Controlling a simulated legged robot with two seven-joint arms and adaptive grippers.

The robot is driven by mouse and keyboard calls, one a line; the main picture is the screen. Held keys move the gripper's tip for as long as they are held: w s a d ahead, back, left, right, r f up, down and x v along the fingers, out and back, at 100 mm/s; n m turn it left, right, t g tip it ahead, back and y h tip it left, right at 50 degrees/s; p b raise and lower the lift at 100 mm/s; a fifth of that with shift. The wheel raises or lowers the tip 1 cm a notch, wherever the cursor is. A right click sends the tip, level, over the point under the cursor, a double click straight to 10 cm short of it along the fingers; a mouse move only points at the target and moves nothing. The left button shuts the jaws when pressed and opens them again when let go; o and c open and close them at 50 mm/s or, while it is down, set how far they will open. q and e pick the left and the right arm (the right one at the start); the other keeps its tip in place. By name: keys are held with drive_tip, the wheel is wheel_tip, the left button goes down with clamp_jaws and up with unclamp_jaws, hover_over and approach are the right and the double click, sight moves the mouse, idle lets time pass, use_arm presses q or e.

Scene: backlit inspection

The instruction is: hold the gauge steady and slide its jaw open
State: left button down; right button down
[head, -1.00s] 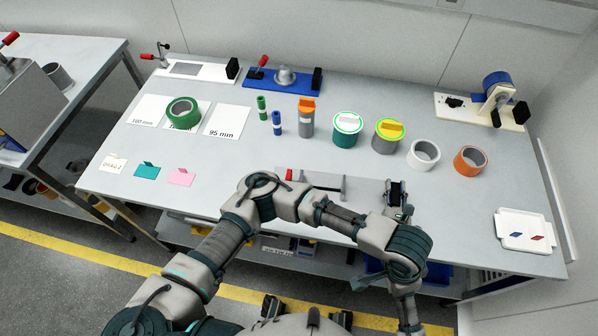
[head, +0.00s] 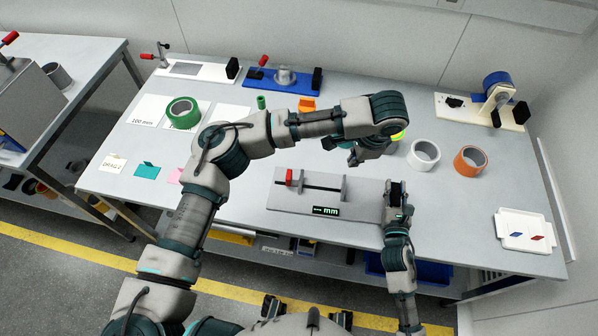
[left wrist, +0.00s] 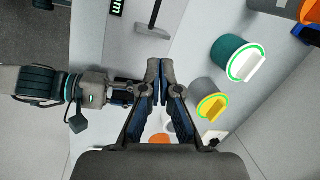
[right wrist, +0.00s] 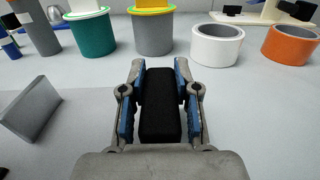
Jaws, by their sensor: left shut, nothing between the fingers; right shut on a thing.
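The gauge (head: 290,202) is a grey plate with a dark slot, a red handle (head: 290,177) at its left, an upright grey jaw (head: 344,187) and a dark display reading "--- mm" (head: 326,211). The jaw also shows in the left wrist view (left wrist: 152,32). My right gripper (head: 397,192) is shut on a black block (right wrist: 160,105) at the gauge's right end. My left gripper (head: 355,157) is shut and empty, behind the gauge and apart from the jaw; its fingertips show in the left wrist view (left wrist: 160,66).
Behind the gauge stand a teal canister (left wrist: 237,60), a yellow-lidded canister (right wrist: 153,32), a white roll (head: 424,154) and an orange roll (head: 470,160). A white tray (head: 512,245) lies at the right. The table in front of the rolls is clear.

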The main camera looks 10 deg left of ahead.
sight(288, 174)
drive_tip(key=shift+f, duration=0.3)
use_arm(q)
drive_tip(key=a+f+m+y, duration=0.1)
drive_tip(key=a+f, duration=0.2)
drive_tip(key=f, duration=0.1)
drive_tip(key=w+a+f+m+g+y, duration=0.1)
drive_tip(key=a+f, duration=0.3)
drive_tip(key=f, duration=0.1)
drive_tip(key=a+f+m+g, duration=0.1)
drive_tip(key=a+f, duration=0.2)
drive_tip(key=f, duration=0.1)
drive_tip(key=shift+w+a+f+y, duration=0.25)
drive_tip(key=shift+y, duration=0.15)
drive_tip(key=a, duration=0.2)
drive_tip(key=shift+a+r, duration=0.1)
drive_tip(key=shift+a, duration=0.2)
drive_tip(key=shift+s+a, duration=0.1)
drive_tip(key=shift+a, duration=0.6)
drive_tip(key=shift+a, duration=1.35)
use_arm(e)
drive_tip(key=shift+d, duration=0.1)
